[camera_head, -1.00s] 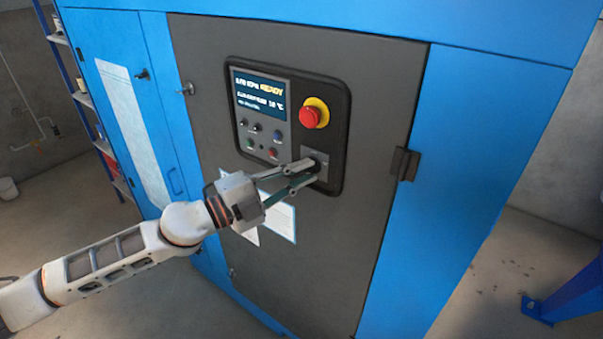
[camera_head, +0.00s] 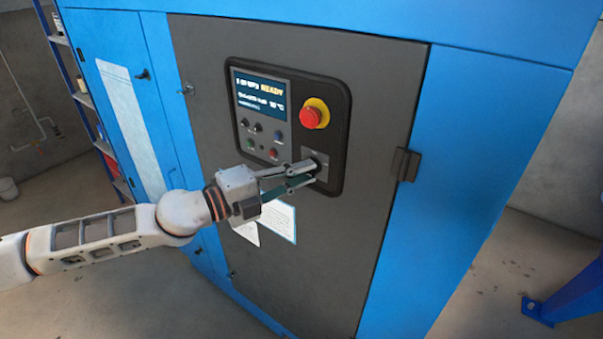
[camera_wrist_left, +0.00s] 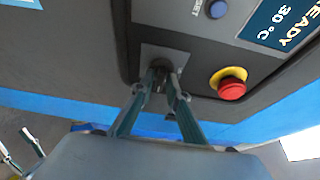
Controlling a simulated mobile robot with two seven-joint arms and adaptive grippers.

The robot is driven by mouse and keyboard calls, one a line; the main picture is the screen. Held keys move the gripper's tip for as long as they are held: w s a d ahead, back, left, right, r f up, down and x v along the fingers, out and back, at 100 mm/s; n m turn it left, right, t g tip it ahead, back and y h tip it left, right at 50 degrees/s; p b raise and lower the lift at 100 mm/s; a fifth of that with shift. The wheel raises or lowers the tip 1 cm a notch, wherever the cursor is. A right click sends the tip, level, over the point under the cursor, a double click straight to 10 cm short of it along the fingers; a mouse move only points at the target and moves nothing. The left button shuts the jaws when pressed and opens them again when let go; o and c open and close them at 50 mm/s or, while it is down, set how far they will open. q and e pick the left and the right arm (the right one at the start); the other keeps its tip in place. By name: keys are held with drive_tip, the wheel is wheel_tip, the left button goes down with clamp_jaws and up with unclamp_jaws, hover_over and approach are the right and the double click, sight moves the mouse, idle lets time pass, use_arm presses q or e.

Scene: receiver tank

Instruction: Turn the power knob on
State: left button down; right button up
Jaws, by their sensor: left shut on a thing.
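The power knob (camera_wrist_left: 160,68) is a dark knob on a small grey plate (camera_head: 322,159) at the lower right of the control panel; in the head view my fingertips mostly hide it. My left gripper (camera_head: 311,172) reaches the plate from the lower left. In the left wrist view its two fingers (camera_wrist_left: 159,88) are closed on both sides of the knob. The panel's display (camera_head: 259,93) is lit and reads READY.
A red emergency stop button (camera_head: 311,117) on a yellow base sits just above the knob. Small buttons (camera_head: 273,153) lie to the left. A door latch (camera_head: 405,164) sticks out at the right, and paper sheets (camera_head: 278,220) hang below the panel.

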use_arm(q)
drive_tip(key=c, duration=2.2)
unclamp_jaws()
drive_tip(key=v, duration=1.2)
wheel_tip(320, 180, down, 21)
drive_tip(key=s+a+n+t+y, duration=0.1)
drive_tip(key=n+t+y, duration=0.25)
drive_tip(key=n, duration=0.55)
drive_tip(key=a+n+t+y, duration=0.2)
drive_tip(key=n+y, duration=0.2)
drive_tip(key=n, duration=0.4)
drive_tip(key=s+a+f+n+g+y, duration=0.1)
drive_tip(key=s+a+f+n+y, duration=0.1)
drive_tip(key=s+f, duration=0.4)
drive_tip(key=s+a+f+n+g+y, duration=0.1)
drive_tip(key=s+a+f+n+g, duration=0.1)
drive_tip(key=s+a+f+n, duration=0.2)
drive_tip(key=s+a+f+n+g+y, duration=0.1)
drive_tip(key=s+a+f+n+y, duration=0.1)
drive_tip(key=s+f, duration=0.5)
drive_tip(key=shift+s+a+f+n+g+y, duration=0.1)
drive_tip(key=shift+s+a+f+n, duration=0.05)
drive_tip(key=shift+f, duration=0.6)
drive_tip(key=shift+s+a+f+n+g+y, duration=0.1)
drive_tip(key=shift+a+f+g+y, duration=0.05)
drive_tip(key=shift+f, duration=0.55)
drive_tip(key=shift+s+a+f+n+g+y, duration=0.1)
drive_tip(key=shift+s+a+f+n, duration=0.1)
drive_tip(key=shift+f, duration=0.55)
